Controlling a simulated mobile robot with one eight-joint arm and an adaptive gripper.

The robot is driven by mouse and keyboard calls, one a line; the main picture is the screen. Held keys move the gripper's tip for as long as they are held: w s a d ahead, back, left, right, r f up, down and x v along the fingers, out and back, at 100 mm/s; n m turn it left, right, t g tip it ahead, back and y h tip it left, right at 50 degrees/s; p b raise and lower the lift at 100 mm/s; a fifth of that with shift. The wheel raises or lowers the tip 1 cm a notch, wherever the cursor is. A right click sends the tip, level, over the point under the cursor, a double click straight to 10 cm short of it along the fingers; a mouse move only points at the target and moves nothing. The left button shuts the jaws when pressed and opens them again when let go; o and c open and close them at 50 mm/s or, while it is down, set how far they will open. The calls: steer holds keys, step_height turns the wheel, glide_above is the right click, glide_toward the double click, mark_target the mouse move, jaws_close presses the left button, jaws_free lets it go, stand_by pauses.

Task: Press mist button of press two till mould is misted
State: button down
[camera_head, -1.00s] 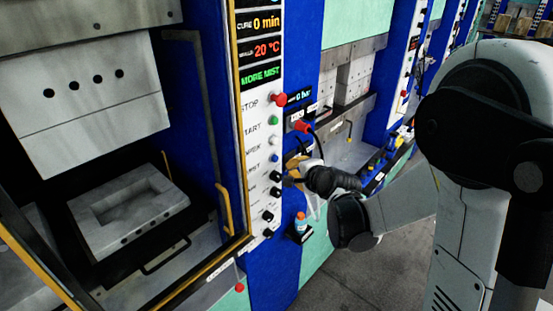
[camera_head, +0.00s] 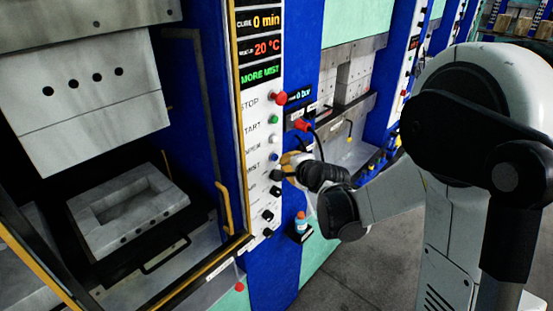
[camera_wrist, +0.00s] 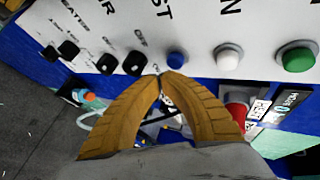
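Press two's white control panel (camera_head: 258,150) shows a green "MORE MIST" display (camera_head: 260,73). The blue mist button (camera_head: 274,158) is below the white button, and it also shows in the wrist view (camera_wrist: 176,60) under a label ending in "ST". My gripper (camera_head: 286,161) has tan fingers that meet at their tips, with nothing between them. In the wrist view the tips (camera_wrist: 161,75) are just below and slightly left of the blue button, close to the panel; contact cannot be told. The grey mould (camera_head: 128,205) lies in the open press at the left.
A red stop button (camera_head: 279,98) and green start button (camera_head: 273,119) are above. Black knobs (camera_wrist: 134,62) flank the blue button on one side, the white button (camera_wrist: 228,57) on the other.

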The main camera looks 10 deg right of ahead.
steer(key=shift+a, duration=0.1)
stand_by(0.7)
steer(key=shift+w+a, duration=0.2)
steer(key=shift+w, duration=0.15)
steer(key=shift+w+a+b, duration=0.25)
steer(key=shift+w+b, duration=0.1)
steer(key=shift+w, duration=0.05)
stand_by(0.8)
stand_by(0.3)
steer(key=shift+s+d, duration=0.55)
steer(key=shift+s, duration=0.25)
steer(key=s+d, duration=0.1)
steer(key=s, duration=0.1)
steer(key=s+d, duration=0.2)
steer(key=shift+b, duration=0.4)
steer(key=shift+a, duration=0.1)
